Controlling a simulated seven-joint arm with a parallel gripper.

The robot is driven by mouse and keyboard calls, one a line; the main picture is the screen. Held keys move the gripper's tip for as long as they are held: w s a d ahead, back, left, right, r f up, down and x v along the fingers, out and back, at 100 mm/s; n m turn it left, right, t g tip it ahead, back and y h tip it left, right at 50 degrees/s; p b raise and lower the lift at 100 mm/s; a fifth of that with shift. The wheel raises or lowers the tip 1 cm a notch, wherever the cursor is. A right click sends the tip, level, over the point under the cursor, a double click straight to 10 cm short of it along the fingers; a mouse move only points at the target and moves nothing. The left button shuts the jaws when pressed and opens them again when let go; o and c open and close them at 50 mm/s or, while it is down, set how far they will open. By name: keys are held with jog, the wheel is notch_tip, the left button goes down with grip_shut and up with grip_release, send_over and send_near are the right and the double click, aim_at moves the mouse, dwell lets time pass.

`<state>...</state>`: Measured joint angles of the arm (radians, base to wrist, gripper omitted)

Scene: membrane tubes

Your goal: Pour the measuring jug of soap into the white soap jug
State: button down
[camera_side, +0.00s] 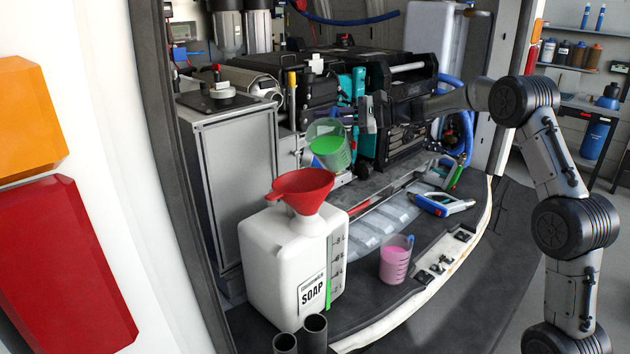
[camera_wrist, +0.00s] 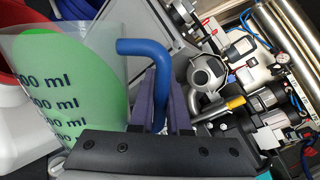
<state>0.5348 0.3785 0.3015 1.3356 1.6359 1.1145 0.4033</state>
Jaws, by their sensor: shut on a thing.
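My gripper (camera_side: 354,116) is shut on the blue handle of the clear measuring jug (camera_side: 329,148), which holds green liquid. The jug is held in the air and looks slightly tilted, above and just right of the red funnel (camera_side: 301,186). The funnel sits in the mouth of the white soap jug (camera_side: 268,260), labelled SOAP, with a short green strip low on its scale. I see no stream falling. In the wrist view the measuring jug (camera_wrist: 68,95) fills the left, and the gripper fingers (camera_wrist: 162,105) flank its handle. The funnel (camera_wrist: 8,72) and soap jug (camera_wrist: 22,135) show partly behind it.
A second measuring jug (camera_side: 396,260) with pink liquid stands on the dark bench right of the soap jug. A blue-and-white tool (camera_side: 441,204) lies behind it. Two dark tubes (camera_side: 314,333) stand at the front edge. Black machinery (camera_side: 405,110) crowds the back.

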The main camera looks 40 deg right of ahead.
aim_at(321, 133)
jog(key=shift+a+r+n, duration=0.2)
jog(key=shift+r+n, duration=0.2)
jog(key=shift+r, duration=0.15)
jog(key=shift+s+a+r+n, duration=0.2)
jog(key=shift+a+r+n, duration=0.05)
jog(key=shift+r+n, duration=0.3)
dwell(0.8)
jog(key=shift+s+a+n+h+p, duration=0.2)
jog(key=shift+a+n+h+p, duration=0.3)
jog(key=shift+n+p, duration=0.25)
dwell(1.9)
jog(key=shift+s+a+r+n+p, duration=0.2)
jog(key=shift+a+r+n, duration=0.1)
jog(key=shift+r, duration=0.1)
jog(key=shift+s+a+r+n+p, duration=0.1)
jog(key=shift+a+r+n+p, duration=0.05)
jog(key=shift+a+r+n, duration=0.2)
dwell(1.7)
jog(key=shift+s+a+r+n+h, duration=0.25)
jog(key=shift+s+a+r+h, duration=0.1)
jog(key=shift+a, duration=0.15)
dwell(0.5)
